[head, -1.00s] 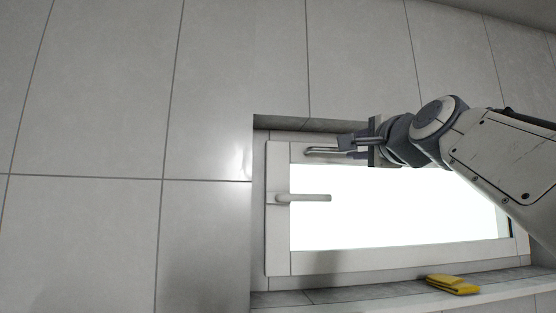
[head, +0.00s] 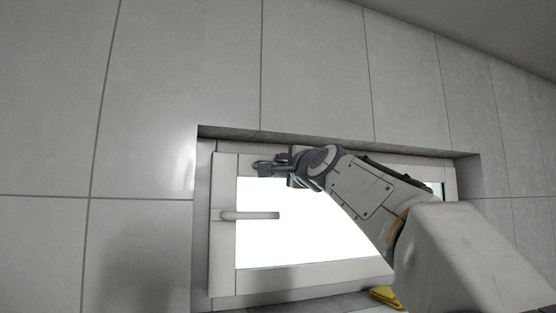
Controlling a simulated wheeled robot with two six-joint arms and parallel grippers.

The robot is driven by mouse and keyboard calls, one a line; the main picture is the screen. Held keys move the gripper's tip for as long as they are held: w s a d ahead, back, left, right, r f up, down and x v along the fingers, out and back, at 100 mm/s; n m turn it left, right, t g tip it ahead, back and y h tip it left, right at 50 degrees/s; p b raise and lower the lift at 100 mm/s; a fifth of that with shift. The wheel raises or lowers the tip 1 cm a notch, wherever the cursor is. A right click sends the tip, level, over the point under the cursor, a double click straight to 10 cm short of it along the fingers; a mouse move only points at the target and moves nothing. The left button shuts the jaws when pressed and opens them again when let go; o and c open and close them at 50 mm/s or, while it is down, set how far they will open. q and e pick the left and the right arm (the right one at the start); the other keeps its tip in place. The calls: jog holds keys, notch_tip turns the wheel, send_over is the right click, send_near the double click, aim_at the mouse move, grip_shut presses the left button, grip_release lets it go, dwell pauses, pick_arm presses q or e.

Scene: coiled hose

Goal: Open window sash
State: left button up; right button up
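The white window sash (head: 222,255) sits in a recess in the tiled wall and looks closed. A light lever handle (head: 255,215) lies horizontally on its left side, pointing right. My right gripper (head: 268,166) is at the sash's upper left, above the lever. A slim bar handle seen earlier at this upper edge is now mostly hidden by the gripper. The fingers are small and dark here, so I cannot tell whether they are around the bar or shut on it. My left gripper is not in view.
A yellow folded cloth (head: 385,296) lies on the sill below the window, partly covered by my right arm. The recess edges (head: 330,139) surround the sash. Grey tiled wall (head: 145,150) fills the left and is bare.

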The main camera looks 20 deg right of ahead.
jog(key=shift+d, duration=0.1)
grip_shut()
dwell(1.3)
